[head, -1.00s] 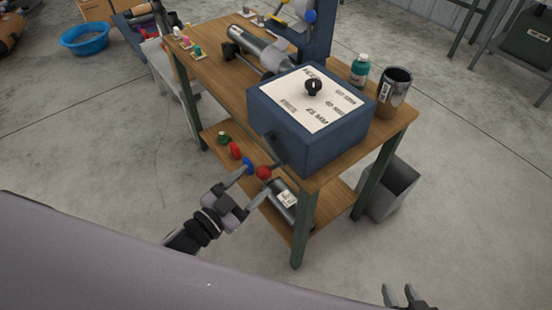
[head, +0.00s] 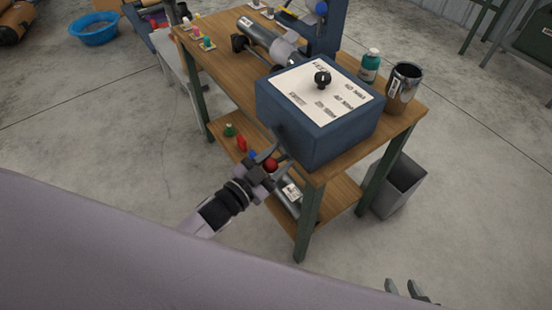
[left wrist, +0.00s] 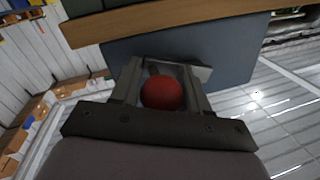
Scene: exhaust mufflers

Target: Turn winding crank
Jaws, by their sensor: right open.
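The blue box (head: 320,135) with a white labelled top and a black knob stands on the near end of the wooden workbench (head: 218,68). The crank's red ball grip (head: 271,165) shows below its near left side, and the crank arm is mostly hidden. My left gripper (head: 269,160) is at the red ball. In the left wrist view the red ball (left wrist: 162,93) sits between the two fingers and nearly fills the gap; whether they press on it is unclear. My right gripper (head: 405,290) is open and empty at the bottom edge, away from the bench.
A green bottle (head: 370,66) and a metal can (head: 402,87) stand behind the box. A metal cylinder (head: 262,35) lies farther back. A grey bin (head: 398,187) stands beside the bench. Small coloured items (head: 229,130) are on the lower shelf. Floor in front is clear.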

